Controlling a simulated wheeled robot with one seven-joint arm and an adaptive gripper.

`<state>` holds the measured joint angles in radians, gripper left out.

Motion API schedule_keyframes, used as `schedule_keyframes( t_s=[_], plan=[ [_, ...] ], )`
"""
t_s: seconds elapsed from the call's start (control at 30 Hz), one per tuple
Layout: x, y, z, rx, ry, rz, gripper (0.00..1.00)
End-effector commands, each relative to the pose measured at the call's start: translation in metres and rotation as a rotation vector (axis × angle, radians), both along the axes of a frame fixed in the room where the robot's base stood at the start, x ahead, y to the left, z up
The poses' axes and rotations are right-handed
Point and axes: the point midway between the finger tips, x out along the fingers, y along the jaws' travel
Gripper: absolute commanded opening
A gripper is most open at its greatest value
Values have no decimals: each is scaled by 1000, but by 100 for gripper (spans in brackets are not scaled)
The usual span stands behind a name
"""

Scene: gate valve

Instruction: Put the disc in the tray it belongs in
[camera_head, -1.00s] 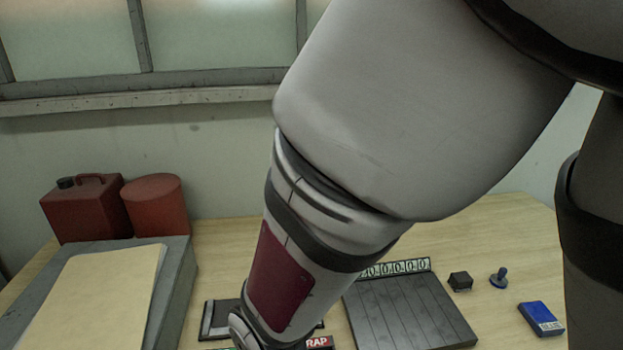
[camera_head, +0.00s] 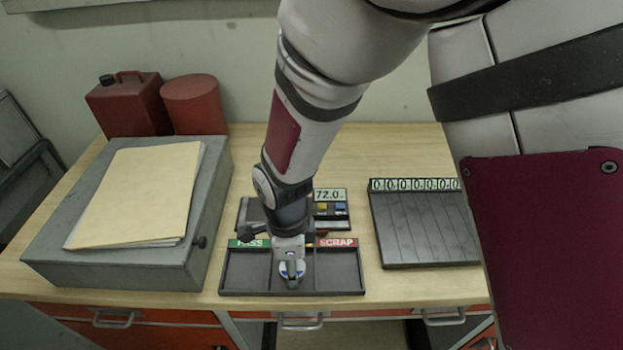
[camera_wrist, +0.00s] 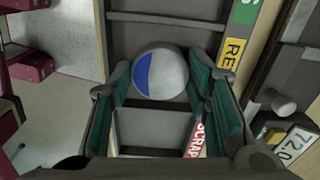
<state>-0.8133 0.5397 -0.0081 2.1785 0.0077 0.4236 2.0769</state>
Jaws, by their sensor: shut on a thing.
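The disc (camera_wrist: 160,73) is round and silver-grey with a blue segment. My gripper (camera_head: 291,270) is shut on it, and the wrist view shows it between the teal finger pads. The dark three-section tray (camera_head: 340,291) lies below, with a green label ending in "SS" (camera_head: 250,243), a yellow label starting "RE" (camera_wrist: 232,52) and a red SCRAP label (camera_head: 337,242). The disc appears over the middle section, in line with the yellow label. I cannot tell whether it touches the tray floor. My gripper hides the yellow label in the head view.
Behind the tray is a device with a 72.0 display (camera_head: 330,195). A dark grooved board (camera_head: 425,230) with a row of zeros stands to the right. A grey box (camera_head: 110,265) with a folder (camera_head: 140,195) is to the left. Red containers (camera_head: 195,105) stand behind it.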

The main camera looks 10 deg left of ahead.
Motion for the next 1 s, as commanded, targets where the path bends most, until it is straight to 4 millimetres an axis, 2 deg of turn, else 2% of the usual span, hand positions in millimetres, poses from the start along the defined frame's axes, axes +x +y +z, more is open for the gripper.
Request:
schedule_keyframes(
  t_s=[0.27,0.3,0.33,0.73,0.87,1.0],
  plan=[
    [0,0,-1,1,-1,0,3],
    [0,0,-2,1,-1,0,49],
    [0,0,-1,2,-2,1,53],
    [1,1,3,2,-3,1,53],
    [1,1,20,5,-5,1,53],
    [1,2,49,6,-6,2,53]
  ],
)
